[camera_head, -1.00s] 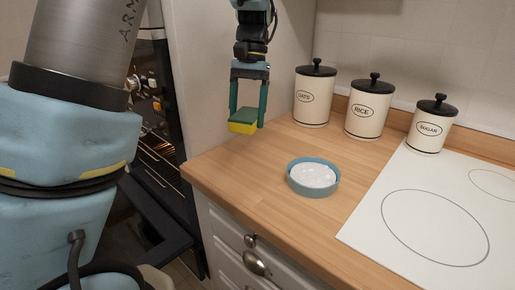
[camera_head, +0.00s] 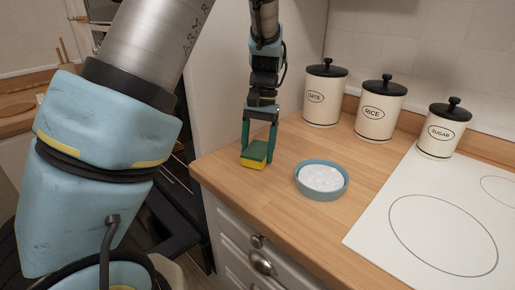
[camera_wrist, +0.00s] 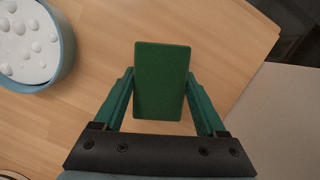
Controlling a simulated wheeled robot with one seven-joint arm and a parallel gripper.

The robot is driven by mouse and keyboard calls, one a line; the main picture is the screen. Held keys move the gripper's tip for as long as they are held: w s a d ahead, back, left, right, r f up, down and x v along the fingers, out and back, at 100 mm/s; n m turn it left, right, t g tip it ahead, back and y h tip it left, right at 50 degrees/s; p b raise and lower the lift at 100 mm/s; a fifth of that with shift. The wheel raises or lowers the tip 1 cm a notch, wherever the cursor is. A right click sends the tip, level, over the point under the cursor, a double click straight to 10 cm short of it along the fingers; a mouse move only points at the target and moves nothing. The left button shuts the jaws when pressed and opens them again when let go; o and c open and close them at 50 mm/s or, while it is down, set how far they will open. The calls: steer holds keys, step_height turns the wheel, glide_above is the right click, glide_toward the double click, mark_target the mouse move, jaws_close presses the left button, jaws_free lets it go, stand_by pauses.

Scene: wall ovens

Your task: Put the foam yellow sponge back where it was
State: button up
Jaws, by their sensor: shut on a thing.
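The sponge (camera_head: 254,155) is yellow below with a green top layer. My gripper (camera_head: 260,150) is shut on it, one finger on each side, pointing down over the wooden counter left of the blue dish. In the wrist view the sponge's green face (camera_wrist: 161,82) shows between the two green fingers of my gripper (camera_wrist: 161,92). The sponge is at or just above the counter surface; I cannot tell whether it touches. A round blue dish (camera_head: 321,193) with white bubbly foam stands to the right, apart from the sponge, and shows at the upper left of the wrist view (camera_wrist: 68,52).
The wooden counter (camera_head: 285,235) has free room around the sponge. Oats (camera_head: 322,108), rice (camera_head: 376,122) and sugar (camera_head: 441,140) canisters stand along the back. A white cooktop (camera_head: 375,235) lies at the right. The counter's left edge is close to the sponge.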

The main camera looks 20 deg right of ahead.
mark_target(262, 143)
steer(key=shift+f, duration=0.15)
steer(key=o, duration=1.4)
steer(key=b+v, duration=0.2)
steer(key=v, duration=1)
steer(key=shift+s, duration=0.1)
